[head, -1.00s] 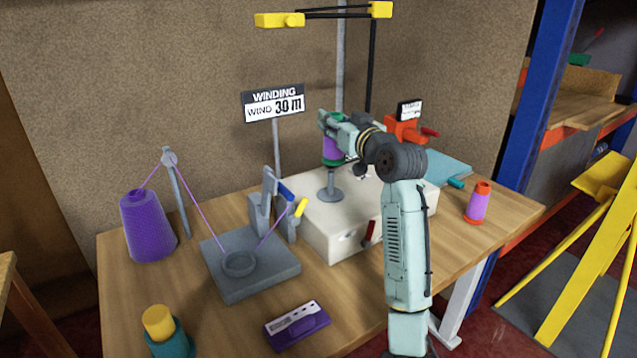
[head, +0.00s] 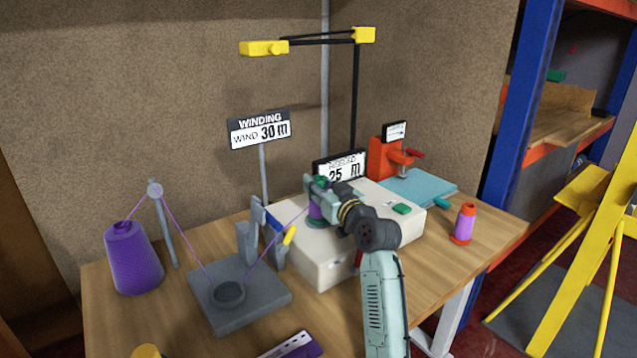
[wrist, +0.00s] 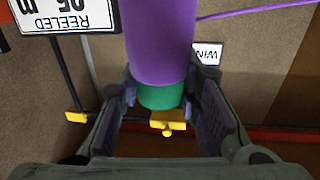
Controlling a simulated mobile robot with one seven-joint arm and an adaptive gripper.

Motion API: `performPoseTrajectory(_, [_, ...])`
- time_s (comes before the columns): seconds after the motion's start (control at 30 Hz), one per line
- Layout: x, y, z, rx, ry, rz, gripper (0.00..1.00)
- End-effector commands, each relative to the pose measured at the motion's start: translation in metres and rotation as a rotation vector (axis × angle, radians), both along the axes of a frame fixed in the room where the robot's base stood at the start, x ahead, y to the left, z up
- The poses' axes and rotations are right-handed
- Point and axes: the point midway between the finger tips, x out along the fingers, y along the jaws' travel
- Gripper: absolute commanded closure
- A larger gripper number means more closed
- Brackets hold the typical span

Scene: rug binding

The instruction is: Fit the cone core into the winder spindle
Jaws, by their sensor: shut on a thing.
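The cone core, wound with purple yarn (head: 315,212) and green at its ends, stands upright in my gripper (head: 322,190) over the white winder box (head: 325,265). Its lower green end (head: 317,224) is close to the box top. The grey spindle is hidden behind the core and gripper, and I cannot tell how fully the core sits on it. In the wrist view the purple core (wrist: 161,40) and a green end (wrist: 161,96) lie between the two jaws (wrist: 162,85), which are shut on it.
Purple thread runs from the big purple cone (head: 134,262) through the grey guide block (head: 238,305) to the core. A "REELED" display (head: 341,168), a red clamp (head: 388,158), a blue sheet (head: 418,187) and a purple-orange spool (head: 464,224) stand nearby.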

Motion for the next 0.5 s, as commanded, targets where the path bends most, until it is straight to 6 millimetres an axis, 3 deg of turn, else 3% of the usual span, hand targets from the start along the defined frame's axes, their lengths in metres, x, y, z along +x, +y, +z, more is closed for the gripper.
performPoseTrajectory(0.27, [0.0000,0.0006,-0.0042,0.000,-0.001,0.001,1.00])
performPoseTrajectory(0.3, [0.0000,0.0005,-0.0026,-0.001,0.000,0.001,0.68])
performPoseTrajectory(0.5, [0.0000,0.0005,-0.0024,-0.001,0.000,0.001,0.54])
